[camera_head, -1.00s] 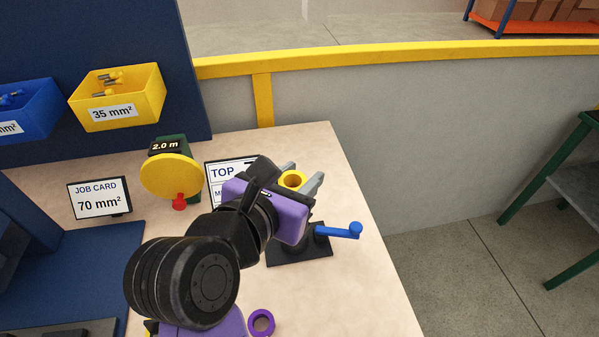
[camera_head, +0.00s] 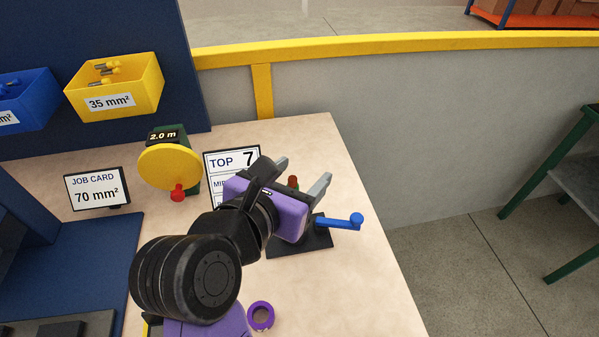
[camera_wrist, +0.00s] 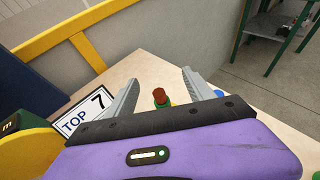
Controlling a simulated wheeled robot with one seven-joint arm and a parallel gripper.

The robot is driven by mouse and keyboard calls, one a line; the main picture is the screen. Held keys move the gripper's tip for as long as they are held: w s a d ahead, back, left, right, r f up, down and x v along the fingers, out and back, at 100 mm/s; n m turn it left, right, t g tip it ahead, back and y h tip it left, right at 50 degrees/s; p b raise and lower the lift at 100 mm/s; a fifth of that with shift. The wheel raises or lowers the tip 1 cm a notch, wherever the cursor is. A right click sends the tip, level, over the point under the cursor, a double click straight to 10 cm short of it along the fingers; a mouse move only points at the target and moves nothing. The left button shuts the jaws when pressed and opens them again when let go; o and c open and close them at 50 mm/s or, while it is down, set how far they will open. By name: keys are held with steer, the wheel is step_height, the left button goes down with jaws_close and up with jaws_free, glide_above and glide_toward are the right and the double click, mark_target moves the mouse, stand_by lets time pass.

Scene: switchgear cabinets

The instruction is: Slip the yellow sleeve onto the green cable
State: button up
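The green cable (camera_wrist: 160,104) stands upright between my fingers, with a reddish copper end (camera_wrist: 159,95) on top. In the head view the copper end (camera_head: 293,182) shows between the fingertips, and the cable below is mostly hidden by my gripper. My gripper (camera_head: 301,176) is open, its two grey fingers spread apart on either side of the cable and clear of it. The yellow sleeve is not clearly visible; any part of it low around the cable is hidden by my gripper, so I cannot tell how it sits.
A dark clamp stand with a blue crank handle (camera_head: 345,221) is beside my gripper. A purple ring (camera_head: 260,316) lies on the bench (camera_head: 350,290). A yellow disc (camera_head: 168,167), a job card reading 70 mm² (camera_head: 97,187) and a TOP 7 sign (camera_head: 231,162) stand left.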

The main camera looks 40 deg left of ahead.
steer(key=shift+s, duration=0.1)
steer(key=v, duration=0.7)
steer(key=shift+s+d+r, duration=0.1)
steer(key=shift+s+r, duration=0.05)
steer(key=shift+s, duration=0.15)
stand_by(0.6)
